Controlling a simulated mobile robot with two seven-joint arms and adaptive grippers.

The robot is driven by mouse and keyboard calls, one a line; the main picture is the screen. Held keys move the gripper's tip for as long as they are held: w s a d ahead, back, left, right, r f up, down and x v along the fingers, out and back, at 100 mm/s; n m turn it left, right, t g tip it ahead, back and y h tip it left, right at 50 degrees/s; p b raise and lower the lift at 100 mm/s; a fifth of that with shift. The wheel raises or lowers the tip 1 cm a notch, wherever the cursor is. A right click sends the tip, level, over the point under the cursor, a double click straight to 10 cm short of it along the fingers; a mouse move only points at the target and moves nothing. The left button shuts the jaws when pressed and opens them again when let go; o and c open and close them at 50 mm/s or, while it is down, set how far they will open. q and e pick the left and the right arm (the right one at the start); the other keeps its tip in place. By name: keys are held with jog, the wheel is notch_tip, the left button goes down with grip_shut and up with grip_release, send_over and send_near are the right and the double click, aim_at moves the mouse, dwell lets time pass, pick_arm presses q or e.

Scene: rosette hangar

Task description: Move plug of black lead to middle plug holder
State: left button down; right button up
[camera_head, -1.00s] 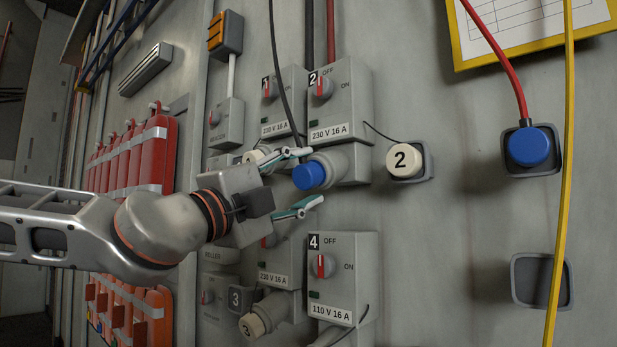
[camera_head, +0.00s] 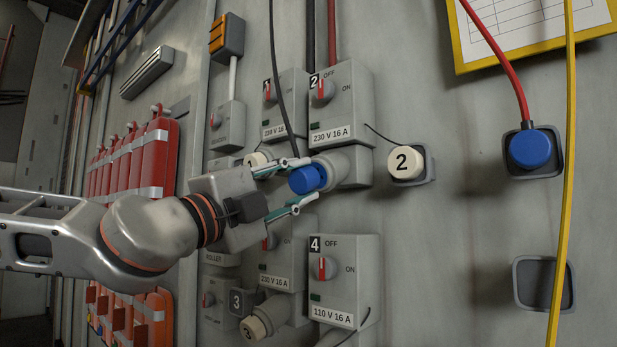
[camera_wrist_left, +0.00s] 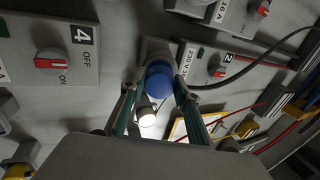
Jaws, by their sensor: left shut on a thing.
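The black lead (camera_head: 281,80) hangs from above and runs down to a blue plug (camera_head: 305,179), which sits at the grey socket (camera_head: 340,165) under switch box 2. The same plug shows in the left wrist view (camera_wrist_left: 159,82). My left gripper (camera_head: 311,179) comes from the left and is shut on this plug, one finger above it and one below. In the wrist view the fingers (camera_wrist_left: 158,98) flank it. An empty grey plug holder (camera_head: 541,284) is at the lower right. Another holder (camera_head: 555,172) above it carries the red lead's blue plug (camera_head: 530,149). My right gripper is out of view.
A cream cap marked 2 (camera_head: 406,162) sits on a wall mount right of the socket. Switch box 4 (camera_head: 340,275) is below the gripper. A yellow cable (camera_head: 567,180) hangs in front of the holders. The wall between cap and holders is clear.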

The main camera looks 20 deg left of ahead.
aim_at(297, 182)
pick_arm(q)
jog(key=shift+v, duration=2.4)
